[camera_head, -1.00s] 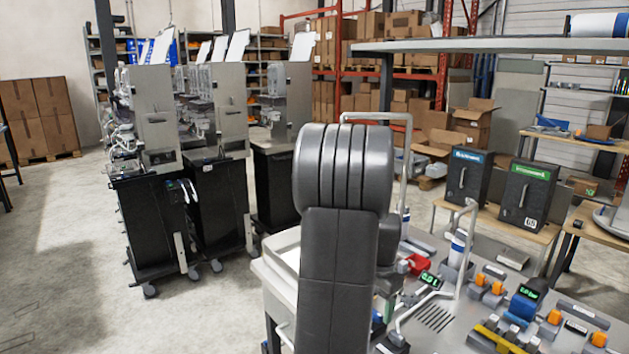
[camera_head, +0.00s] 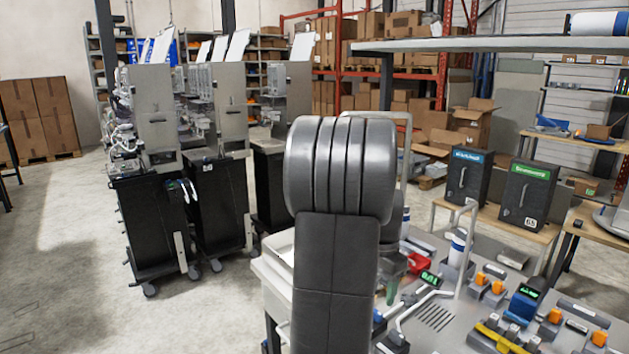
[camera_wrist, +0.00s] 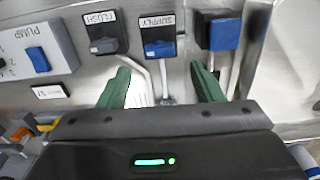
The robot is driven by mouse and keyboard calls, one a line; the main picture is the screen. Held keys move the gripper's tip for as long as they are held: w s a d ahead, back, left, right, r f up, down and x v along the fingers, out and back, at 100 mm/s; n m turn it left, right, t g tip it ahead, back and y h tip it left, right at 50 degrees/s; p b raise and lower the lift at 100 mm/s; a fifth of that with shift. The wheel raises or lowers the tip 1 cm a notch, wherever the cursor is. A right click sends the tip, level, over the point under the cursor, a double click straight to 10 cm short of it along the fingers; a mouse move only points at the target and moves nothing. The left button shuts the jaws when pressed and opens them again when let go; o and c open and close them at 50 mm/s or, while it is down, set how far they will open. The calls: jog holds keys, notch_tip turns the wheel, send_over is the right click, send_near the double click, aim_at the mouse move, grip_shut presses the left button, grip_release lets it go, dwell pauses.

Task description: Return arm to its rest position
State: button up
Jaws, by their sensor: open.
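My arm (camera_head: 337,250) stands raised in the middle of the head view, its thick rounded joint uppermost. It hides part of the bench. My gripper (camera_wrist: 160,84) shows in the wrist view as two green fingers set wide apart. It is open, with nothing held between the fingers. Beyond the fingers is a metal panel with a FLUSH switch (camera_wrist: 102,40), a SUPPLY switch (camera_wrist: 158,38) and a blue switch (camera_wrist: 223,32). A bent white tube and a grey rod show between the fingers. I cannot tell how far the fingertips are from them.
The bench top (camera_head: 450,338) carries orange-capped fittings, a blue valve and a tall bent pipe (camera_head: 468,245). A grey shelf (camera_head: 480,45) overhangs at the right. Two dark boxes (camera_head: 525,192) stand on a table behind. Dispenser carts (camera_head: 150,225) stand left; the floor further left is clear.

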notch_tip(320, 180, down, 7)
jog(key=shift+f, duration=0.1)
jog(key=shift+r+n, duration=0.25)
jog(key=shift+n, duration=0.15)
jog(key=shift+n+p, duration=0.3)
jog(key=shift+n, duration=0.5)
jog(key=n, duration=0.6)
jog(key=shift+p, duration=0.3)
jog(key=n, duration=0.4)
jog(key=shift+n+p, duration=0.35)
jog(key=shift+n, duration=0.05)
jog(key=n+p, duration=0.1)
jog(key=n, duration=0.3)
jog(key=shift+n, duration=0.4)
jog(key=shift+r, duration=0.1)
